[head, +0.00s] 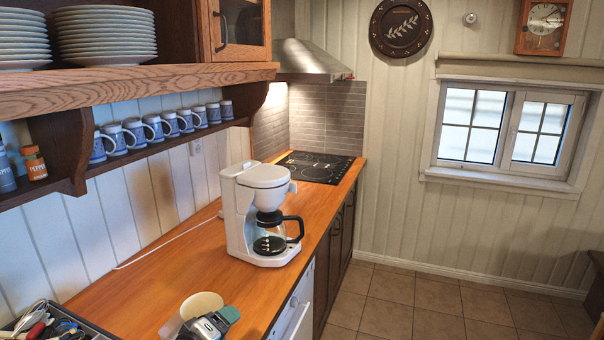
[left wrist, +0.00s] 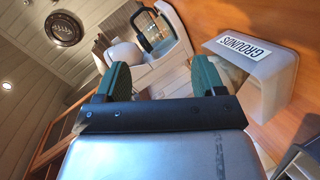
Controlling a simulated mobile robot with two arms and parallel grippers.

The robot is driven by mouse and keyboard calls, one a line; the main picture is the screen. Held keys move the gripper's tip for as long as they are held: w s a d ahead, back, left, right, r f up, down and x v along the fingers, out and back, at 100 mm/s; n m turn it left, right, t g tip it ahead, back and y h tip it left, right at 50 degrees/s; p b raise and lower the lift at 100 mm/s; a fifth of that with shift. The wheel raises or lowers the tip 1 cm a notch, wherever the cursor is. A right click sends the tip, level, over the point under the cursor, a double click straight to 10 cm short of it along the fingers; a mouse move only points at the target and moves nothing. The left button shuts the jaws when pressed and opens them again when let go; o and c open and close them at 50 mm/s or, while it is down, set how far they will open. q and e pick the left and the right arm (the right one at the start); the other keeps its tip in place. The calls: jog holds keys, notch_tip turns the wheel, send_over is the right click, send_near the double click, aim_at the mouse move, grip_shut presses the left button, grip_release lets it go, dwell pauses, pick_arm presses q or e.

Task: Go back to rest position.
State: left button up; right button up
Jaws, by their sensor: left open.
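My left gripper (head: 222,318) is at the bottom edge of the head view, above the wooden counter. In the left wrist view its two green fingers (left wrist: 162,76) stand apart with nothing between them. The utensil tray (head: 82,323), dark and holding several utensils, is partly in view at the bottom left corner, left of the gripper. My right gripper is not in view.
A pale container (head: 201,304) labelled GROUNDS (left wrist: 262,62) stands beside my left gripper. A white coffee maker (head: 247,205) with a glass pot stands farther back on the counter. A shelf with blue mugs (head: 135,131) runs along the left wall.

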pick_arm(q)
jog(key=s+f+m+g+y, duration=0.1)
jog(key=s+f+m+g, duration=0.25)
jog(key=s, duration=0.55)
jog(key=s+f+m+g+y, duration=0.25)
jog(key=s+f, duration=0.25)
jog(key=s, duration=0.4)
jog(key=s+a+m+g+y, duration=0.2)
jog(key=s+a+m+g, duration=0.15)
jog(key=s, duration=1.25)
notch_tip(320, 180, down, 31)
jog(key=s+m+g+b, duration=0.1)
jog(key=s+b, duration=0.1)
jog(key=b, duration=0.1)
jog(key=s+a+f+g+b, duration=0.1)
jog(key=s+a+f, duration=0.2)
jog(key=s+f, duration=1.2)
jog(key=shift+s+f, duration=0.4)
jog(key=shift+f, duration=0.05)
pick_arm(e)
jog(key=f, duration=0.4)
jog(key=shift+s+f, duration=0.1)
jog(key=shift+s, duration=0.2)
pick_arm(q)
jog(key=shift+g, duration=0.25)
